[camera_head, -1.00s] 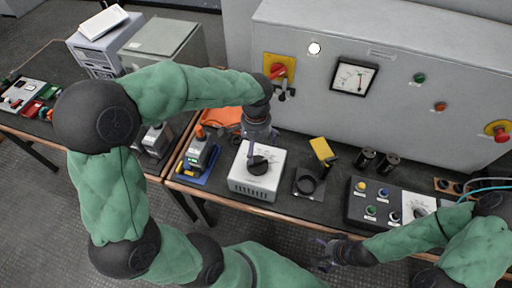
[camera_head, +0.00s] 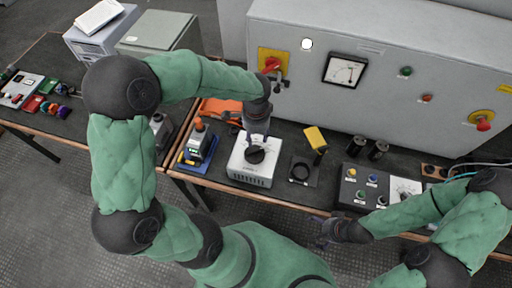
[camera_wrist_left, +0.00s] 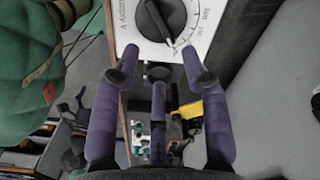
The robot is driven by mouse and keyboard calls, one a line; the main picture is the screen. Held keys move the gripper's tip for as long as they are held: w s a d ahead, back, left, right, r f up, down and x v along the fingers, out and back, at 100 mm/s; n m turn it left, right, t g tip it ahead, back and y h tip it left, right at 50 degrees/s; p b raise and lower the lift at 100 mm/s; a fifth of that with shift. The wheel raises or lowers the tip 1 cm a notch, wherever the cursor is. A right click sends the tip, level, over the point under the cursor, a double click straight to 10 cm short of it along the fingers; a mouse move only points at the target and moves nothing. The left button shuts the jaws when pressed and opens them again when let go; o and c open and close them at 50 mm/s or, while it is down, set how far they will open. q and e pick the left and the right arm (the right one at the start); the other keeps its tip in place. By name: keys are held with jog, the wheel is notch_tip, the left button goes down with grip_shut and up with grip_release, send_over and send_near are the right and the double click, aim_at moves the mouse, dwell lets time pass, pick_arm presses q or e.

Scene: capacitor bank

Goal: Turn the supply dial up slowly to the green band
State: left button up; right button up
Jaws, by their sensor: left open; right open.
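The supply dial is a black knob (camera_head: 256,155) on top of a white box (camera_head: 246,174) near the bench's front edge. In the left wrist view the knob (camera_wrist_left: 167,16) sits on a printed white scale, its pointer toward the lower side. No green band can be made out there. My left gripper (camera_head: 256,136) is just behind and over the knob; in the wrist view its purple fingers (camera_wrist_left: 162,78) are spread, with nothing between them. My right gripper (camera_head: 325,232) is open and empty in front of the bench. A panel meter (camera_head: 344,71) shows a needle too small to read.
A yellow-handled tool (camera_head: 316,139) and a black ring (camera_head: 300,172) lie right of the box. A control box with coloured buttons (camera_head: 362,188) is further right. A blue tray with a device (camera_head: 197,150) stands left. The grey cabinet (camera_head: 420,60) rises behind.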

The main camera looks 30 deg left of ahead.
aim_at(256, 151)
pick_arm(q)
notch_tip(256, 151, down, 10)
jog(key=shift+r+b, duration=0.2)
jog(key=shift+b, duration=1)
grip_shut()
